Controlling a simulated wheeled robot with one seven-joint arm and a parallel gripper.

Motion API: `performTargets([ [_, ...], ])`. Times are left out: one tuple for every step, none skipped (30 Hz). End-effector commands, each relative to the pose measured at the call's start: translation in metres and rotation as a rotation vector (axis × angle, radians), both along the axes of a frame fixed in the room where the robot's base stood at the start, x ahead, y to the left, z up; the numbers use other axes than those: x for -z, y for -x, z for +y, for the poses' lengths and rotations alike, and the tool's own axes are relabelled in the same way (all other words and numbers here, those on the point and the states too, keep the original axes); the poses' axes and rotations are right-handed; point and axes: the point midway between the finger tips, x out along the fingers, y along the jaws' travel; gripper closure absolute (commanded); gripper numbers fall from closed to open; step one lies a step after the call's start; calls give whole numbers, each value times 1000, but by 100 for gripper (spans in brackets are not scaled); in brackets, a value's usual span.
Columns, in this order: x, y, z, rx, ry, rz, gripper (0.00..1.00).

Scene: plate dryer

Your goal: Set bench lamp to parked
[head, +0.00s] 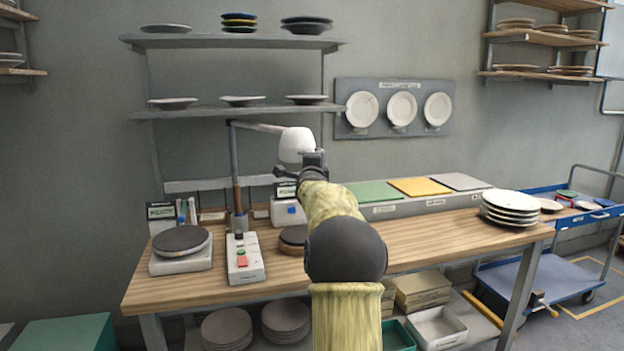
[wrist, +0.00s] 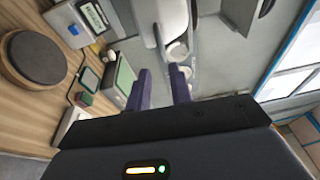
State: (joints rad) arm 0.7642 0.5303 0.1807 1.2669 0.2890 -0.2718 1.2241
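The bench lamp has a white head (head: 297,145) on a pale horizontal arm (head: 258,127). The arm comes off a grey upright post with a brown sleeve (head: 237,190) on the bench. In the head view the lamp head is swung out to the right of the post. My gripper (head: 313,160) is beside and just below the lamp head there, partly hidden by my own arm. In the wrist view its two purple fingers (wrist: 160,75) stand apart with nothing between them. A white shape, apparently the lamp head, lies beyond the fingertips; contact cannot be told.
Stacked white plates (head: 511,207) sit at the bench's right. Shelves (head: 235,112) hang behind the lamp, and wall plates (head: 362,108) are to its right.

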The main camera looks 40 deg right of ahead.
Motion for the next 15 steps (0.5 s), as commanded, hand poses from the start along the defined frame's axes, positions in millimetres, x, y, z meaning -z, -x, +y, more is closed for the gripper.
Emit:
performTargets([
  [2,7,5,1,1,-1,78],
  [2,10,7,1,1,-1,78],
  [2,15,11,2,1,-2,78],
  [3,19,13,2,1,-1,78],
  [3,22,16,2,1,-1,78],
  [3,27,20,2,1,-1,78],
  [3,30,22,2,0,0,78],
  [2,33,24,2,1,-1,78],
  [3,36,27,3,0,0,78],
  [3,39,28,3,1,-1,78],
  [3,41,30,4,0,-1,78],
  [3,42,31,4,0,0,78],
  [3,43,32,4,-1,-1,78],
  [3,44,33,3,-1,-1,78],
  [3,45,33,3,-1,-1,78],
])
